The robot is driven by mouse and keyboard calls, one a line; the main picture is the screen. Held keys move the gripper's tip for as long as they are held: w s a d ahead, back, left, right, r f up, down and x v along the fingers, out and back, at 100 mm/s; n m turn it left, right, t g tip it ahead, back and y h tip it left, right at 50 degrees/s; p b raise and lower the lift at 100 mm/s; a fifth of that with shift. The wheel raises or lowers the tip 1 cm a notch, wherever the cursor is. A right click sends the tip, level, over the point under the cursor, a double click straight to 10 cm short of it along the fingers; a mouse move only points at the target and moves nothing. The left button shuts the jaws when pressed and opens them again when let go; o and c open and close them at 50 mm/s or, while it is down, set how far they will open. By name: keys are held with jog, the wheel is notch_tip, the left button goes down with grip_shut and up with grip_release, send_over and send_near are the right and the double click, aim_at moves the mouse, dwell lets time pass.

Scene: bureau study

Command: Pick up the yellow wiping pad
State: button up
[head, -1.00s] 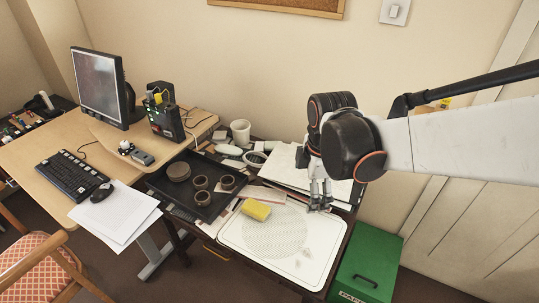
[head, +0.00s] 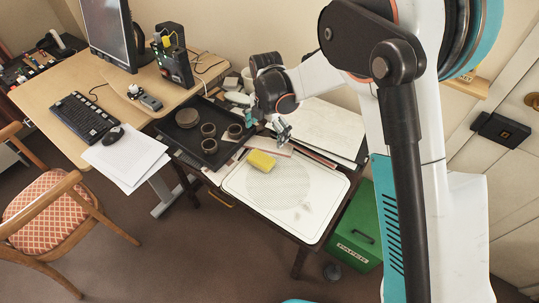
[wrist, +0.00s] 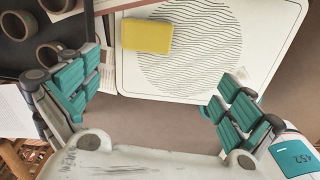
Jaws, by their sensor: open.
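The yellow wiping pad (head: 261,160) lies flat on the white board (head: 308,218) near its upper left corner. In the wrist view the pad (wrist: 147,36) shows at the top, left of the wavy-lined circle on the board. My gripper (head: 280,130) is open and empty, above and just beyond the pad in the head view. In the wrist view its two teal-padded fingers (wrist: 150,105) are spread wide, with the pad beyond them and nothing between them. The pad is fully visible and untouched.
A black tray (head: 183,137) with several dark round pieces stands left of the board. White sheets (head: 325,127) lie behind it. A green box (head: 358,228) stands on the floor at right. A desk with keyboard (head: 85,117) and papers is at left, with a chair (head: 65,213) in front.

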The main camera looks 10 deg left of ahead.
jog(key=a+f+n, duration=0.1)
jog(key=a+f, duration=0.2)
jog(key=b, duration=0.2)
send_near(261, 158)
jog(key=f, duration=0.5)
jog(key=shift+s+a, duration=0.15)
jog(key=shift+a, duration=0.1)
jog(key=f+b, duration=0.2)
jog(key=f, duration=0.3)
jog(key=shift+w+d+f+b, duration=0.15)
jog(key=shift+w+d+b, duration=0.1)
jog(key=shift+b, duration=0.15)
jog(key=c, duration=1)
jog(key=shift+c, duration=0.2)
notch_tip(261, 158, up, 20)
jog(key=p, duration=0.6)
